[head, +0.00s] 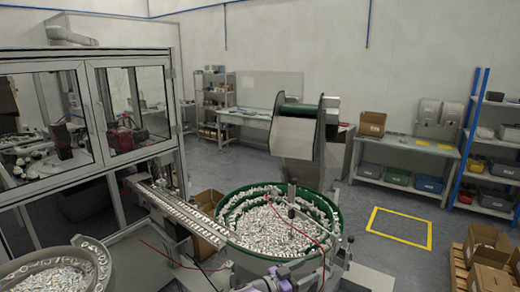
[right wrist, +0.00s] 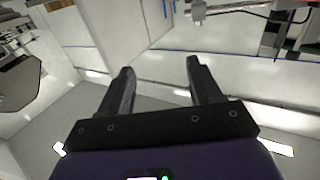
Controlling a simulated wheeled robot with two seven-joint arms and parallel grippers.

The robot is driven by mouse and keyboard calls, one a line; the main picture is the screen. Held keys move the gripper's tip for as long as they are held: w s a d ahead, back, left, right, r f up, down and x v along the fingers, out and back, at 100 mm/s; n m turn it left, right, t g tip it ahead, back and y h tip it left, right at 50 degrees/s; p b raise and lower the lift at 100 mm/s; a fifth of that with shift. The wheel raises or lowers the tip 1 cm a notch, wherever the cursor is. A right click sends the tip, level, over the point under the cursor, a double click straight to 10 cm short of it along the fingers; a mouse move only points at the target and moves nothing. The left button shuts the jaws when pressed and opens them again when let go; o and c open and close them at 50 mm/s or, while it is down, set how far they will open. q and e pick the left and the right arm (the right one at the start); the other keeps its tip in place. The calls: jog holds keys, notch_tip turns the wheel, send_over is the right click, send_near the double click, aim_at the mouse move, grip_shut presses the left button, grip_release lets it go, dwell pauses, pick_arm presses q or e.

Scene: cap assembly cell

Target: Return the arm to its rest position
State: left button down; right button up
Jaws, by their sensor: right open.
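My right gripper (right wrist: 159,68) shows in the right wrist view with its two dark fingers apart and nothing between them. In the head view, part of my purple and grey arm shows low in the middle, in front of the green-rimmed bowl. The fingertips cannot be made out clearly there. My left gripper is in neither view.
The green-rimmed bowl (head: 233,249) full of small pale parts stands close in front. A metal track (head: 178,212) runs beside it. A second bowl (head: 101,258) is at lower left, below a glazed cabinet (head: 110,60). Open floor (head: 345,228) lies right, with a yellow floor frame (head: 428,235).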

jog(key=w+d+f+n+t+y, duration=0.2)
jog(key=w+d+f, duration=0.1)
jog(key=w+f, duration=0.3)
jog(key=s+f+n+y+b, duration=0.25)
jog(key=s+f+y, duration=0.25)
jog(key=f, duration=0.7)
jog(key=s+f+n+y+b, duration=0.2)
jog(key=s+f+n+y, duration=0.25)
jog(key=f, duration=0.75)
jog(key=s+a+f+g+y+b, duration=0.1)
jog(key=s+a+f+g+y, duration=0.15)
jog(key=s+f, duration=0.4)
jog(key=s+a+f+g+y+b, duration=0.1)
jog(key=s+f+g+y, duration=0.25)
jog(key=s, duration=0.55)
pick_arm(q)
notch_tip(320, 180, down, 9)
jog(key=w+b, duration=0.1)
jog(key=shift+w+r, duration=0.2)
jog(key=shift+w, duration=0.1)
pick_arm(e)
jog(key=s+a+f+g+y, duration=0.1)
jog(key=s+a+g+y, duration=0.1)
jog(key=s, duration=1.4)
jog(key=shift+a+n+g+y, duration=0.4)
jog(key=shift+a+g, duration=0.3)
jog(key=shift+g, duration=0.4)
